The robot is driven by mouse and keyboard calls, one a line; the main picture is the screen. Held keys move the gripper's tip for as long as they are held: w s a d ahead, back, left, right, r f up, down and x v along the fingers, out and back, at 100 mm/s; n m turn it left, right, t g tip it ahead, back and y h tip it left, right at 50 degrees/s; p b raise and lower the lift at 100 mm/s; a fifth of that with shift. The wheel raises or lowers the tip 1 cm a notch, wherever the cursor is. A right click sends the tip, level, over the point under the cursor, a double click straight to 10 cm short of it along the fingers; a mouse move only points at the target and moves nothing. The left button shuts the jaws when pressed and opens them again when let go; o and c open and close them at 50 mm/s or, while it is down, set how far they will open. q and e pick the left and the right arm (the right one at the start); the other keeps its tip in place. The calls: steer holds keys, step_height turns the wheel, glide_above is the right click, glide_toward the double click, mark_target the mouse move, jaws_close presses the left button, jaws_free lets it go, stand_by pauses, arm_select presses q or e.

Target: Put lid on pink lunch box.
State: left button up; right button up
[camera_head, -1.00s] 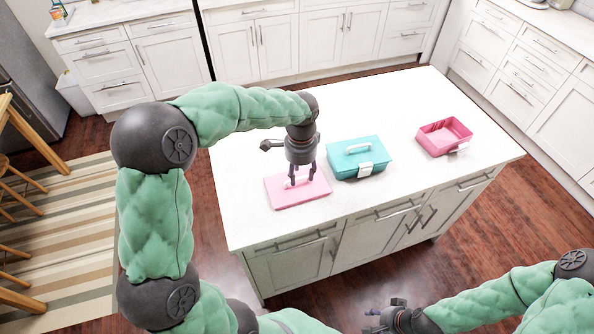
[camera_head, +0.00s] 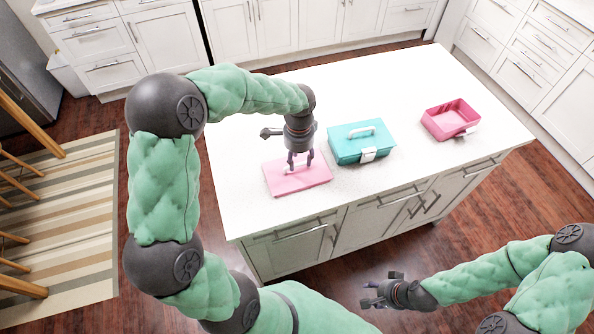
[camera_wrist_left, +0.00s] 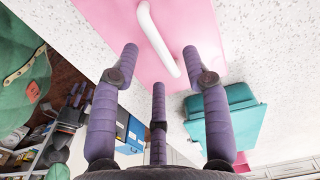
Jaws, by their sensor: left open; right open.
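The pink lid (camera_head: 313,181) lies flat on the white island counter, with a pale curved handle (camera_wrist_left: 158,40) on top. The pink lunch box (camera_head: 437,125) stands without a lid toward the counter's right end. My left gripper (camera_head: 301,160) is open, pointing down just above the lid. In the left wrist view its fingertips are spread on either side of the handle; whether they touch the lid is unclear. My right gripper (camera_head: 378,289) is open and empty, low in front of the island, away from the counter.
A closed teal lunch box (camera_head: 345,151) with a pale handle and latch stands between the lid and the pink box. It also shows in the left wrist view (camera_wrist_left: 235,120). The rest of the counter (camera_head: 400,85) is clear.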

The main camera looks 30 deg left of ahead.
mark_target(298, 166)
arm_select(q)
step_height(298, 166, down, 4)
steer(key=shift+s+a+f+b, duration=0.1)
steer(key=shift+a+f+b, duration=0.05)
steer(key=shift+b, duration=0.3)
jaws_close()
